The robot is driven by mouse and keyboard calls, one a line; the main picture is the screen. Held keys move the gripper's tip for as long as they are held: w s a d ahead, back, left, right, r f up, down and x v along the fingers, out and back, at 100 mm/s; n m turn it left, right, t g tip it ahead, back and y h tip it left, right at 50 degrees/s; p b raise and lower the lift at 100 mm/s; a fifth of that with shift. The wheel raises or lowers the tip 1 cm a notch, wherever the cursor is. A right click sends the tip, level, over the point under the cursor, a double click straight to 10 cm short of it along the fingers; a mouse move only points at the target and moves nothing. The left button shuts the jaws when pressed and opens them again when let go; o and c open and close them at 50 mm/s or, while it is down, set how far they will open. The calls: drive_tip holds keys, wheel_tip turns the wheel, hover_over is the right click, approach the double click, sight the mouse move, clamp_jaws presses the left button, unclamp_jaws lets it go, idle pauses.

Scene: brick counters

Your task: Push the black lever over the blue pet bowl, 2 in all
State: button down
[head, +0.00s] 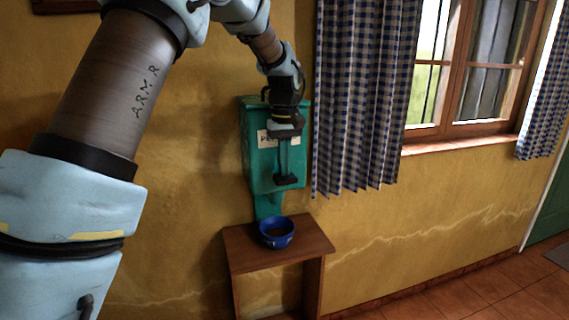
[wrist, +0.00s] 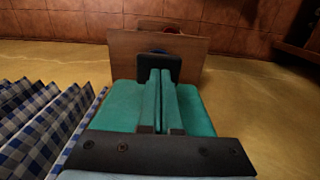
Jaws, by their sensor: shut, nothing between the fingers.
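A green dispenser box (head: 257,165) with a partly covered white label hangs on the wall, with a spout below it. Its black lever (head: 286,180) is at the lower front of the box, and shows in the wrist view (wrist: 172,61). My gripper (head: 286,171) points down in front of the box. Its two fingers are shut and empty, their tips at the lever (wrist: 160,76); I cannot tell whether they touch it.
The bowl stands on a small wooden table (head: 307,243) against the yellow wall. A blue checked curtain (head: 362,100) hangs close to the right of the box, beside a window (head: 470,70).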

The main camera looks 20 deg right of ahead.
sight(284, 179)
drive_tip(key=shift+f+b, duration=0.85)
drive_tip(key=shift+f, duration=1.1)
drive_tip(key=shift+a, duration=0.1)
wheel_tip(284, 179, up, 5)
drive_tip(key=p, duration=0.4)
drive_tip(key=shift+f, duration=0.2)
drive_tip(key=shift+r+b, duration=0.35)
drive_tip(key=shift+b, duration=0.15)
wheel_tip(284, 179, up, 9)
drive_tip(key=b, duration=0.2)
